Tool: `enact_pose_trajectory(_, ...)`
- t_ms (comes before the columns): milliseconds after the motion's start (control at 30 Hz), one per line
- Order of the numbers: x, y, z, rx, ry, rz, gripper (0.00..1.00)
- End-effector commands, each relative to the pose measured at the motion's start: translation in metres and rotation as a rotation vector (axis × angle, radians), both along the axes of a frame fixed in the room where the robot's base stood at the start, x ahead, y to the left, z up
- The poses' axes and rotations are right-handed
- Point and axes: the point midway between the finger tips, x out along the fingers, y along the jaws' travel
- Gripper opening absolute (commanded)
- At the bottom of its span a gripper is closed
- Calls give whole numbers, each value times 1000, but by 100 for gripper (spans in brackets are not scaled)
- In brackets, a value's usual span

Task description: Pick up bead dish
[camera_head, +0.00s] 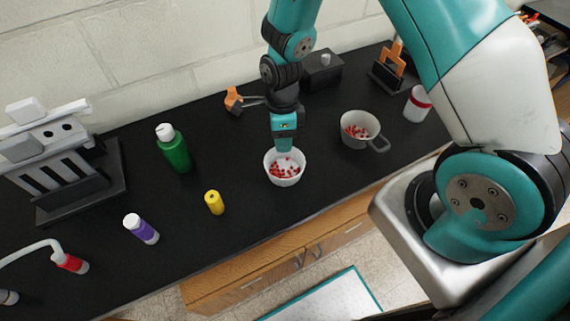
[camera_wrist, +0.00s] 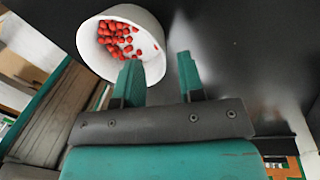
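The bead dish, a round white bowl (camera_head: 284,181) holding several red beads, stands upright on the black bench top. It also shows in the wrist view (camera_wrist: 155,71), upper left. My gripper (camera_head: 284,146) points down at the dish's far side. In the wrist view my gripper (camera_wrist: 158,58) is open, with one finger overlapping the bowl and the other outside it on the right. Part of the bowl wall shows between the fingers. I cannot tell whether a finger touches it. A grey handled cup (camera_head: 377,142), also with red beads, stands to the right.
A green bottle (camera_head: 174,151), a yellow bottle (camera_head: 214,202) and a purple-and-white bottle (camera_head: 142,229) stand left of the dish. A pipette stand (camera_head: 60,165) is far left. An orange-handled tool (camera_head: 234,100) lies behind. The bench's front edge is close below the dish.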

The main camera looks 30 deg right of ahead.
Motion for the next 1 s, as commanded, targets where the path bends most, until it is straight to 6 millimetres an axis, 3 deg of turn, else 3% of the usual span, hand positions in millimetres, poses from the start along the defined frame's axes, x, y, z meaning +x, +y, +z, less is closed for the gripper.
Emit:
enact_pose_trajectory(233,-6,1,-29,-1,4,0,36)
enact_pose_trajectory(533,-6,1,-35,0,0,0,36)
enact_pose_trajectory(700,-6,1,-35,0,0,0,0)
enact_pose_trajectory(1000,-6,1,-35,0,0,0,0)
